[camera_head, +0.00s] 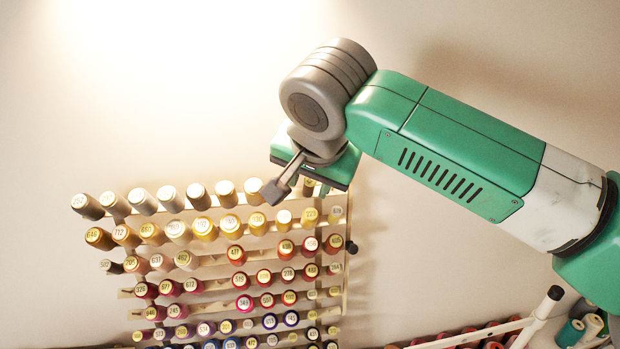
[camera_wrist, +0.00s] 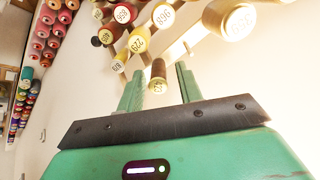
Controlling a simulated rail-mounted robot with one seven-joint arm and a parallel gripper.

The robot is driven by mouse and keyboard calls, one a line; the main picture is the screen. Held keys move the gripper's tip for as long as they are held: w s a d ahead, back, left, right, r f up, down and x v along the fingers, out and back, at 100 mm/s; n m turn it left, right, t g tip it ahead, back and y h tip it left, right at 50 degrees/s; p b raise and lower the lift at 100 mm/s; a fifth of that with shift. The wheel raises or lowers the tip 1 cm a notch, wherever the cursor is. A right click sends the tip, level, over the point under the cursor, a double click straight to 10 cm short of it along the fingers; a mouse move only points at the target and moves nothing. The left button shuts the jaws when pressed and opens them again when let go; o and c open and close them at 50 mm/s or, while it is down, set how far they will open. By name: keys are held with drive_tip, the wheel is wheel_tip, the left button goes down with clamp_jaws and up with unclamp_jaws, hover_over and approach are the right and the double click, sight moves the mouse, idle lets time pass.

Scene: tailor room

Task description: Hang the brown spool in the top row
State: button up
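The wooden spool rack (camera_head: 213,271) hangs on the wall, with rows of numbered spools pointing outward. A brown spool (camera_wrist: 157,74) shows between the two green fingers of my gripper (camera_wrist: 160,82) in the wrist view. Gaps show on both sides of it, the wider one on the right, so the fingers look open around it. In the head view a small brown spool end (camera_head: 309,187) shows just under my gripper, at the right end of the top row. My gripper body hides most of it. I cannot tell whether it is fully on a peg.
Other top-row spools, such as a tan one (camera_head: 254,190), stand left of my gripper. Yellow spools (camera_head: 309,216) fill the row below, close under it. A second rack with many spools (camera_wrist: 42,50) is at the left in the wrist view. The wall above is clear.

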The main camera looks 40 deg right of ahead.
drive_tip(key=shift+o, duration=0.2)
drive_tip(key=b+v, duration=0.1)
drive_tip(key=v, duration=0.6)
drive_tip(key=shift+s+a+r+b, duration=0.15)
drive_tip(key=shift+s+r+b, duration=0.1)
drive_tip(key=shift+r+b, duration=0.05)
drive_tip(key=w+a+r+n+t+y+p, duration=0.1)
drive_tip(key=w+a+n+t, duration=0.15)
drive_tip(key=a, duration=0.35)
drive_tip(key=w+a+n+t+y, duration=0.1)
drive_tip(key=w+a+n, duration=0.1)
drive_tip(key=w+a, duration=0.25)
drive_tip(key=a+r+n+t+y+p, duration=0.1)
drive_tip(key=a+r+n+t+y, duration=0.25)
drive_tip(key=a, duration=0.75)
drive_tip(key=a+r+n+t+y+p, duration=0.25)
drive_tip(key=a+r+n+y, duration=0.2)
drive_tip(key=a, duration=0.55)
drive_tip(key=s+a+r+n+t, duration=0.2)
drive_tip(key=s+a+r+t, duration=0.2)
drive_tip(key=s+r+t, duration=0.15)
drive_tip(key=s+d+f+t+h+p, duration=0.1)
drive_tip(key=s+d+t+h, duration=0.1)
drive_tip(key=s+h, duration=0.1)
drive_tip(key=s+d+f+m+t+h+p, duration=0.1)
drive_tip(key=s+t+h, duration=0.1)
drive_tip(key=s, duration=0.4)
drive_tip(key=shift+d+f+t+h, duration=0.3)
drive_tip(key=shift+d+h, duration=0.1)
drive_tip(key=shift+h, duration=0.3)
